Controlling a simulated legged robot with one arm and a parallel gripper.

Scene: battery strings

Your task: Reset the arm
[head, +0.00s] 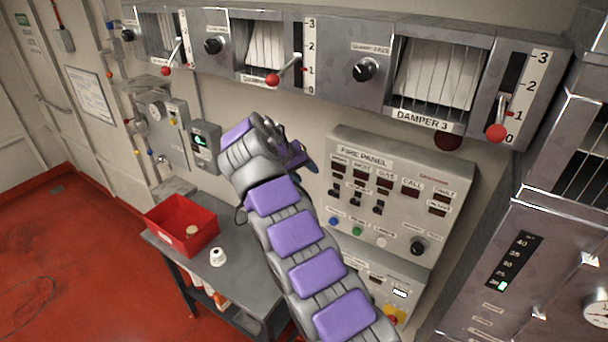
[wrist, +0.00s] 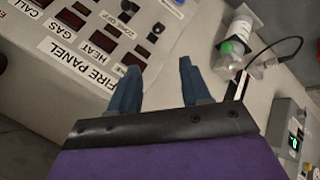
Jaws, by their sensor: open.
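My arm with purple pads reaches up from the bottom of the head view. My gripper (head: 298,156) is at its end, in front of the wall between the grey meter box and the fire panel (head: 390,195). In the wrist view my gripper (wrist: 160,85) shows two blue fingers apart with nothing between them. The fire panel (wrist: 85,50) lies beyond the left finger in that view, with its labels turned over. I cannot tell how far the fingers are from the wall.
Damper boxes with red-knobbed levers (head: 496,132) run along the top. A grey table (head: 250,290) holds a red bin (head: 180,225) and a white object (head: 217,257). A metal cabinet (head: 530,240) stands at right. Red floor (head: 80,270) is open at left.

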